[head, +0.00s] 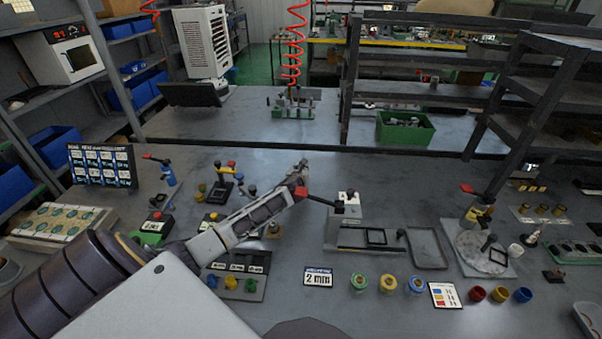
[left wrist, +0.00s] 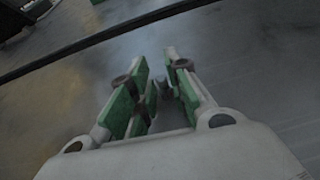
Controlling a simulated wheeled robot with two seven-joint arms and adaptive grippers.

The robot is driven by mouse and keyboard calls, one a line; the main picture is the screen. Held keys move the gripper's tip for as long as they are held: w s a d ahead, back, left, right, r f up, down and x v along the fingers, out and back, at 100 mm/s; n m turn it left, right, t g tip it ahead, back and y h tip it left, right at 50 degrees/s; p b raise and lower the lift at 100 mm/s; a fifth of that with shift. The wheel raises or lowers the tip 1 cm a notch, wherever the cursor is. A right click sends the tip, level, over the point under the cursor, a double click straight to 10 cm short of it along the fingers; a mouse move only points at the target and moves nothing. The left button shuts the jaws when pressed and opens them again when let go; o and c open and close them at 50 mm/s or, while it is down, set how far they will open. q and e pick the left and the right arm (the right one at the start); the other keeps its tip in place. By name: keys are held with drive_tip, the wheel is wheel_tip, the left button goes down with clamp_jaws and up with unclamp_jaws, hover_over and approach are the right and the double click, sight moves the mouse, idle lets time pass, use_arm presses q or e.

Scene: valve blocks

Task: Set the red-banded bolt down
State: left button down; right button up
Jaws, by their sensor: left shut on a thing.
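My left gripper (head: 299,174) is above the middle of the workbench, at the end of my arm coming in from the left. In the left wrist view its green-padded fingers (left wrist: 157,62) are closed on a small dark thing, taken as the red-banded bolt; no red band can be made out. The bolt is mostly hidden by the fingers and cannot be told apart in the head view. My right gripper is not in view.
A white block with a red-tipped lever (head: 347,205) stands just right of the gripper. A bare shallow tray (head: 426,249) lies further right. A "2 mm" sign (head: 318,277), ringed cups (head: 388,284) and a red cup (head: 477,294) stand in front.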

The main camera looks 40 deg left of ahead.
use_arm(q)
drive_tip(key=c, duration=1.3)
unclamp_jaws()
drive_tip(key=shift+f, duration=0.1)
drive_tip(key=shift+c, duration=0.2)
drive_tip(key=shift+p+v, duration=0.45)
drive_tip(key=shift+v, duration=3.35)
drive_tip(key=shift+c, duration=0.6)
